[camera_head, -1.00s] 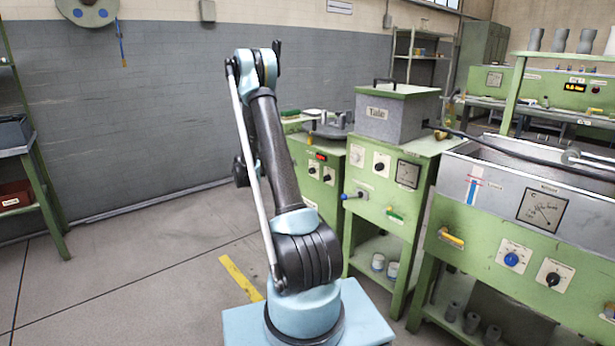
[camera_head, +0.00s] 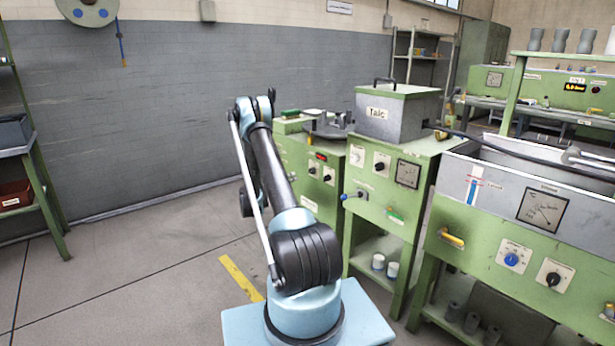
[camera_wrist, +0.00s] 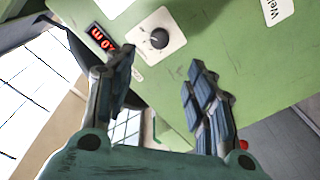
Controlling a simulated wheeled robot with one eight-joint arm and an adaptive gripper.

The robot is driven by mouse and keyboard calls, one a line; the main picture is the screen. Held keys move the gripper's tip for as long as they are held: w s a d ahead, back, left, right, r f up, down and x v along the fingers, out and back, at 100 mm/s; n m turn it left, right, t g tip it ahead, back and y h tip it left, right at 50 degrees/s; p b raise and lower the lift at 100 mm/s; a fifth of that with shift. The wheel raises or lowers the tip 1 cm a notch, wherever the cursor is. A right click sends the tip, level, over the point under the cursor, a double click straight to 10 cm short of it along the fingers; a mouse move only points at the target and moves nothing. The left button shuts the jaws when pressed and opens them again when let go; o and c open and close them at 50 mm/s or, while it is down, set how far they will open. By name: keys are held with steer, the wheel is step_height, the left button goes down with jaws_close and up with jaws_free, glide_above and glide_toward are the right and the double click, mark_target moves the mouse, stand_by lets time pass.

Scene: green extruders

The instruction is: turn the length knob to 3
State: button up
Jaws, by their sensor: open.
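In the wrist view, a black knob (camera_wrist: 159,38) sits on a white dial plate on a green panel, beside a red lit display (camera_wrist: 102,39). The plate's markings are too small to read, so I cannot tell whether this is the length knob or its setting. My gripper (camera_wrist: 160,65) is open and empty, its fingers apart and pointing toward the panel. The knob appears beyond the fingertips, between them. In the head view, two small dark knobs (camera_head: 328,174) are below a red display (camera_head: 321,157) on the green cabinet; my gripper is hidden behind my arm there.
A grey box marked Talc (camera_head: 395,112) stands on the neighbouring green cabinet, which has more knobs and a blue-tipped handle (camera_head: 353,195). A metal trough (camera_head: 520,180) is at the right. A shelf (camera_head: 35,150) stands far left. Open floor lies left of my arm.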

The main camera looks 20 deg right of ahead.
mark_target(310, 172)
steer(key=x, duration=1.4)
steer(key=c, duration=1.1)
